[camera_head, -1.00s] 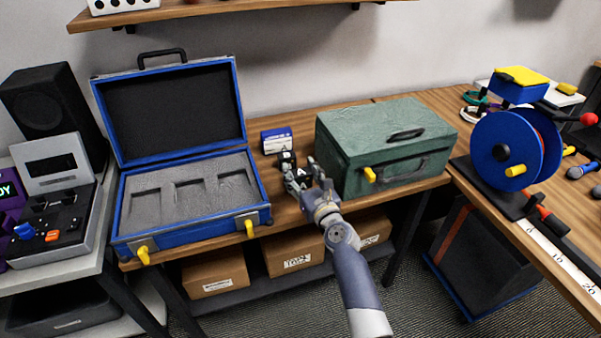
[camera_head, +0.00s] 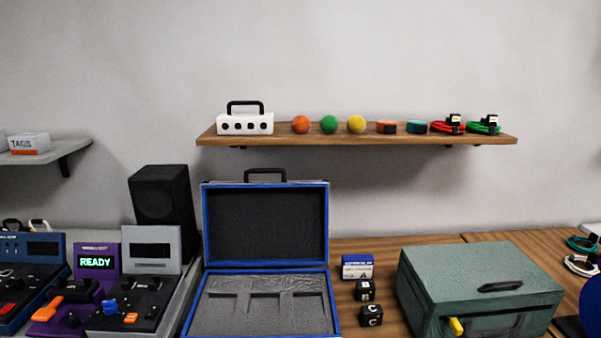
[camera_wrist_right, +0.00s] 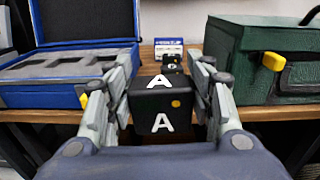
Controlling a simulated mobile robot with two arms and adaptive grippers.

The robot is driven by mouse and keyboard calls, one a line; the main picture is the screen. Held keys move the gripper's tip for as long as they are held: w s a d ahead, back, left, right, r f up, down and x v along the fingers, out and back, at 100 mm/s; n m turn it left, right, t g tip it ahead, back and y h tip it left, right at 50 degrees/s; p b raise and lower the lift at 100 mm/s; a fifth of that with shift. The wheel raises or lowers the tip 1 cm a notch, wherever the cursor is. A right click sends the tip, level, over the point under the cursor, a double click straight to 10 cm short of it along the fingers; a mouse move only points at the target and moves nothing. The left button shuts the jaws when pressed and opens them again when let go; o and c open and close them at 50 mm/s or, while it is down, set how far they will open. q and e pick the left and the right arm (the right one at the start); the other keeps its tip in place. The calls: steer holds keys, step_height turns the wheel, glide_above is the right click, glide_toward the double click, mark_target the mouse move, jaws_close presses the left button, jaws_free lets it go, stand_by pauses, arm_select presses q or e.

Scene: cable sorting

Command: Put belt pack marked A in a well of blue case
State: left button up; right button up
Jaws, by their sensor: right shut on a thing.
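The black belt pack marked A (camera_wrist_right: 161,103) is between the fingers of my right gripper (camera_wrist_right: 163,85) in the right wrist view, with its white letters facing me. The gripper is shut on it. The open blue case (camera_head: 332,310) stands on the wooden bench; it also shows at the left of the right wrist view (camera_wrist_right: 68,73). Its grey foam has three wells (camera_head: 265,305) that look empty. Belt packs marked B (camera_head: 365,291) and C (camera_head: 371,316) sit right of the case. My right gripper is outside the head view. My left gripper is in no view.
A green toolbox (camera_head: 480,285) stands right of the belt packs. A small blue and white box (camera_head: 357,267) is behind them. The case's raised lid (camera_head: 265,225) stands at its back. A shelf (camera_head: 360,137) with small objects hangs above.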

steer(key=s+r, duration=0.3)
steer(key=s, duration=0.4)
steer(key=s+r+m+h, duration=0.1)
steer(key=s+r, duration=0.3)
steer(key=s, duration=0.3)
steer(key=shift+s, duration=0.2)
